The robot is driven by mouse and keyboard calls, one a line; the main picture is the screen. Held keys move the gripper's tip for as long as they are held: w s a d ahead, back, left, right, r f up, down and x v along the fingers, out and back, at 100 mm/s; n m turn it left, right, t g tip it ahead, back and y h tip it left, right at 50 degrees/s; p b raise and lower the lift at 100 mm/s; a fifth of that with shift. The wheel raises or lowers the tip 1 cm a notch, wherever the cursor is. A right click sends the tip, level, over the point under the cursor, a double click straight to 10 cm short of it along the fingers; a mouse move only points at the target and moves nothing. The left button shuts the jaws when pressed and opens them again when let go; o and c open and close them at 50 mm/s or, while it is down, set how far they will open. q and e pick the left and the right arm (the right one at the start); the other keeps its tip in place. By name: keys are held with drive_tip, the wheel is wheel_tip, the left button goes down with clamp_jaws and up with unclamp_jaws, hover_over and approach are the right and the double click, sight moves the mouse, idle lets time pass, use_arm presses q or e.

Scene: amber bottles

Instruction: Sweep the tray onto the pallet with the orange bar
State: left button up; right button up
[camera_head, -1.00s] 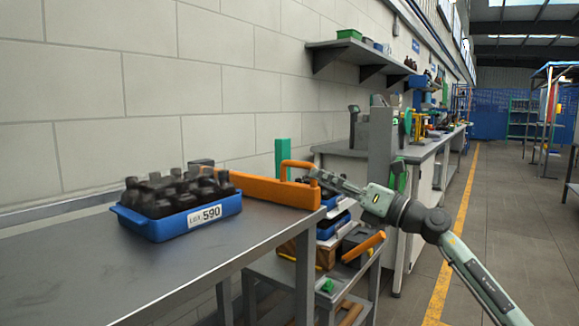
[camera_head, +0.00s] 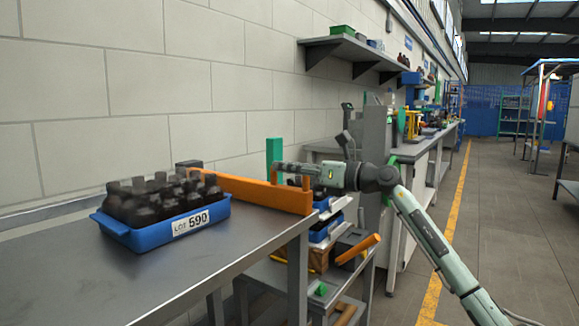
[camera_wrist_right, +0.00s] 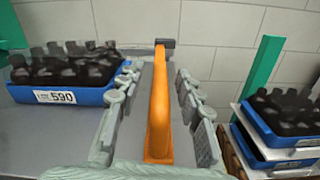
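A blue tray (camera_head: 170,232) labelled LOT 590, filled with dark bottles (camera_head: 160,198), sits on the grey metal table. The orange bar (camera_head: 250,192) with a raised handle stands on the table behind and right of the tray, apart from it. My right gripper (camera_head: 284,168) is at the handle. In the right wrist view its fingers (camera_wrist_right: 158,88) are apart, one on each side of the orange bar (camera_wrist_right: 158,120), with gaps showing. A wooden base (camera_head: 292,252), possibly the pallet, shows partly under stacked blue trays (camera_head: 325,229) beyond the table's right end. My left gripper is not in view.
The grey table (camera_head: 130,290) is bare in front of the tray. A green post (camera_head: 274,155) stands behind the bar. A wall runs behind.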

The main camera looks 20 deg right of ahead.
drive_tip(key=shift+w, duration=0.1)
clamp_jaws()
idle(0.5)
